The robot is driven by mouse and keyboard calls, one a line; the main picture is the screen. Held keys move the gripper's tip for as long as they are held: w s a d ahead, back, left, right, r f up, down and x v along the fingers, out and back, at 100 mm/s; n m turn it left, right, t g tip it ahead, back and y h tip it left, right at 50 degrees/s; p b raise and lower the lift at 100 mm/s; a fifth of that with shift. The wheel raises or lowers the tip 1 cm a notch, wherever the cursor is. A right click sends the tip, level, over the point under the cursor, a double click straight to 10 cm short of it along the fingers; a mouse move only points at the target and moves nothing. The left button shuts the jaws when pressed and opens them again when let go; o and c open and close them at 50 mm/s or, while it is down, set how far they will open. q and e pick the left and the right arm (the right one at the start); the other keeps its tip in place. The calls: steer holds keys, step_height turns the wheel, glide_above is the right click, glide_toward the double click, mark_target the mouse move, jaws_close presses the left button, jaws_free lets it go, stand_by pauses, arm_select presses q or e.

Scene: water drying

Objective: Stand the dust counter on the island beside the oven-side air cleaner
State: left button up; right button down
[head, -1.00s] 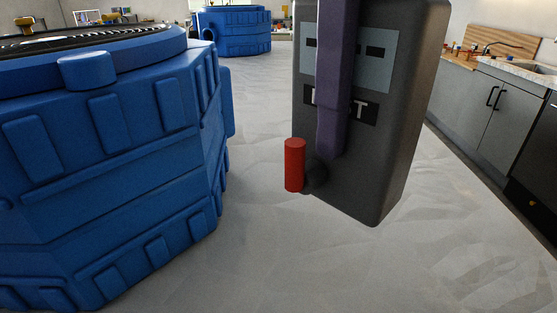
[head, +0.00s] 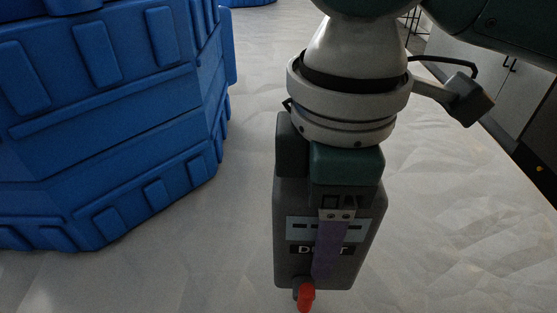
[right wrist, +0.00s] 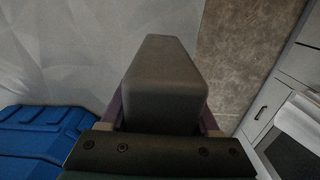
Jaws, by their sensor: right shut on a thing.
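The dust counter (head: 294,262) is a dark grey box with a pale panel, a partly covered label and a red cylinder at its lower end. My right gripper (head: 328,262) is shut on it, one purple finger lying down its front face. In the right wrist view, the dark end of the counter (right wrist: 165,85) sits between the two purple fingers. My left gripper is not in view.
Grey cabinets (head: 520,85) run along the right edge. The right wrist view shows a brown surface (right wrist: 245,50) beside cabinets.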

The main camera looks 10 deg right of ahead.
steer(key=shift+f+b, duration=0.3)
steer(key=shift+f, duration=2.35)
steer(key=shift+f, duration=0.1)
steer(key=shift+c, duration=0.6)
jaws_free()
step_height(320, 180, up, 12)
steer(key=shift+r+p, duration=0.1)
steer(key=shift+p, duration=0.6)
